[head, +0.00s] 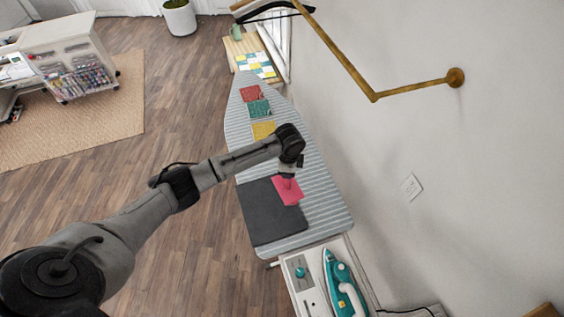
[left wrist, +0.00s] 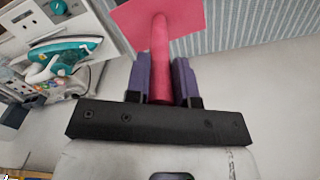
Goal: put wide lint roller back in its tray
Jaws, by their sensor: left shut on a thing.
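My left gripper (head: 288,178) is over the ironing board. In the left wrist view its two purple fingers (left wrist: 160,80) are shut on the red handle (left wrist: 160,55) of what I take to be the wide lint roller. A flat pink piece (left wrist: 178,17) shows at the far end of the handle; in the head view this pink piece (head: 287,191) is just below the gripper. I cannot tell for sure whether it is fixed to the handle or touches the board. I cannot make out the roller's tray. My right gripper is not in view.
The striped ironing board (head: 325,212) carries a dark mat (head: 265,217) and red, teal and yellow squares. A teal iron (head: 340,285) stands on a white unit (head: 290,270) at the board's near end. The wall (head: 440,130) is close on the right, with a brass arm (head: 345,65).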

